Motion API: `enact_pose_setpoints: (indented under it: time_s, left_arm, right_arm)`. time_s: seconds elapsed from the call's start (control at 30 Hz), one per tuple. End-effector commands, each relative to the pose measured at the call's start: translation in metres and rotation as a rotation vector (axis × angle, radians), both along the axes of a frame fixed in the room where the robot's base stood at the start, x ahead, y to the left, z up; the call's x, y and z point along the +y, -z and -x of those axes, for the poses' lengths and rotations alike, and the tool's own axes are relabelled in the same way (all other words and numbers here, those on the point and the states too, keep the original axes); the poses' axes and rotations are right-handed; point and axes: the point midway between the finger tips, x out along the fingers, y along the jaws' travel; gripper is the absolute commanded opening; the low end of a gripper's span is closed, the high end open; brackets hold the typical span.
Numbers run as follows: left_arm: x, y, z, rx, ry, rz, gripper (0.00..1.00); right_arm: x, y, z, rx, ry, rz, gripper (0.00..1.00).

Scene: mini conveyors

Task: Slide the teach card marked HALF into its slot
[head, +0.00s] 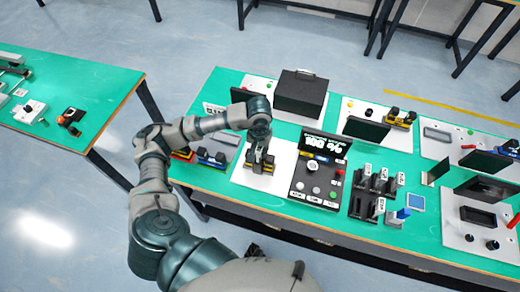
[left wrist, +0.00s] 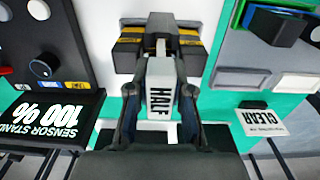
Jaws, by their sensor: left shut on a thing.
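My left gripper (head: 262,158) is low over a white board (head: 284,160) in the head view. In the left wrist view the left gripper (left wrist: 158,88) is shut on the white card marked HALF (left wrist: 159,104), its black lettering facing the camera. A black, grey and yellow unit (left wrist: 188,40) stands on the white board just beyond the card. The card's far end meets the unit in the picture; I cannot tell whether it is inside a slot. In the head view the gripper hides most of this unit and the card. My right gripper is out of view.
Right of the gripper stands a black panel (head: 322,145), lettered SENSOR STAND 100 % in the left wrist view (left wrist: 48,115). Further right is a dark rack (head: 362,207) with several white cards. A CLEAR label (left wrist: 262,122) and a grey tray (left wrist: 240,78) lie on the other side.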

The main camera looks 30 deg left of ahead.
Motion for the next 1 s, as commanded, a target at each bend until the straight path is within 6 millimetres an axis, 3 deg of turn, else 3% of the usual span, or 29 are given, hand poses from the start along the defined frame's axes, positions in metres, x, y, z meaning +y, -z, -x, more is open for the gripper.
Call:
enact_pose_setpoints:
  time_s: [0.23, 0.27, 0.37, 0.8, 1.0]
  left_arm:
    - [0.0, 0.008, 0.0, 0.0, 0.0, 0.0, 0.0]
    - [0.0, 0.007, 0.0, 0.0, 0.0, 0.0, 0.25]
    - [0.0, 0.007, 0.0, 0.001, 0.0, 0.0, 0.5]
    - [0.0, 0.006, 0.0, 0.001, 0.0, -0.001, 0.5]
    - [0.0, -0.02, -0.001, -0.004, 0.0, 0.001, 0.5]
  right_arm:
    - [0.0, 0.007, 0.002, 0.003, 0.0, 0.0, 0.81]
    - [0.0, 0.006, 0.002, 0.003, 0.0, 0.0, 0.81]
    - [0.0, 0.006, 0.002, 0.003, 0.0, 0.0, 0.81]
    - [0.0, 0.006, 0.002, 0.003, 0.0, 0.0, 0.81]
    - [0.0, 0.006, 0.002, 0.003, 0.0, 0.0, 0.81]
